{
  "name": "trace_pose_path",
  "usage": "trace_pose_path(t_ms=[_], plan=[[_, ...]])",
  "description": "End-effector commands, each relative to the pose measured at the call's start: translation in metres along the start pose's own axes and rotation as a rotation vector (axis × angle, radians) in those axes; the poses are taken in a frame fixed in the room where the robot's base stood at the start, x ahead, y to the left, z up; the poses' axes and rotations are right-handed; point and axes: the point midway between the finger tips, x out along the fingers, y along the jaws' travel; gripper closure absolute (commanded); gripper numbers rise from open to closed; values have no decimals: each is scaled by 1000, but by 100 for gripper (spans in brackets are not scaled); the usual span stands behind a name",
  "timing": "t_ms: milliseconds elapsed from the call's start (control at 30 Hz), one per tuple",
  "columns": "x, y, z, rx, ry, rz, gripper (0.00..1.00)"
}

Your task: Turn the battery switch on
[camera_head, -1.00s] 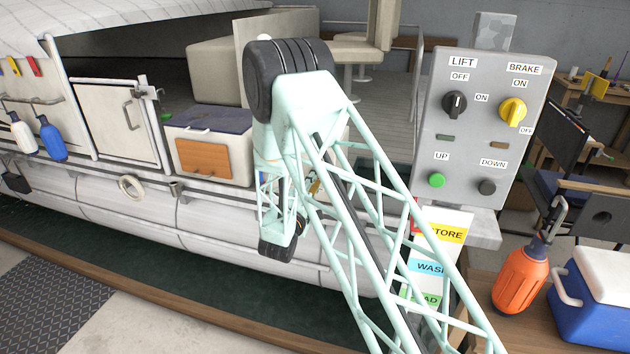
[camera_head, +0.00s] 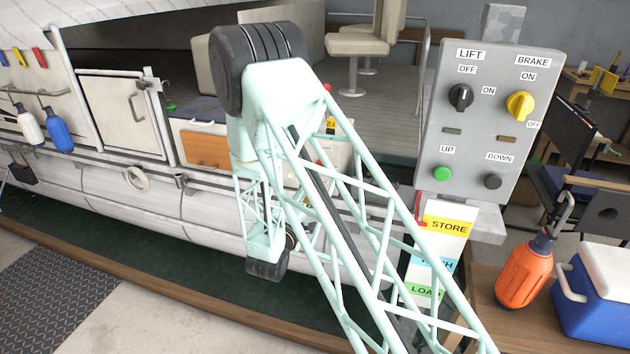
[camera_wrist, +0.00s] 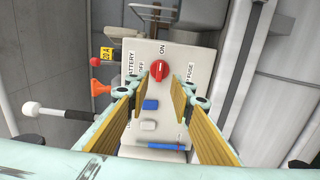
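The battery switch (camera_wrist: 159,69) is a round red knob on a pale panel (camera_wrist: 140,60) in the wrist view. Nothing is between the pads; I cannot tell how far the knob lies from the tips.
In the head view, a grey control box (camera_head: 482,130) with a black LIFT knob and yellow BRAKE knob stands at right. An orange bottle (camera_head: 524,272) and blue cooler (camera_head: 596,290) sit below.

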Motion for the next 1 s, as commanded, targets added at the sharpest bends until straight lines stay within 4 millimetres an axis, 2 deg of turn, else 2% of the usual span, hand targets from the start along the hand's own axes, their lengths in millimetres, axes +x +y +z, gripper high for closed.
trace_pose_path(t_ms=[100,300,1000], plan=[[-14,0,-1,-2,1,0,78],[-26,0,0,0,0,0,78],[-30,0,0,0,0,1,78]])
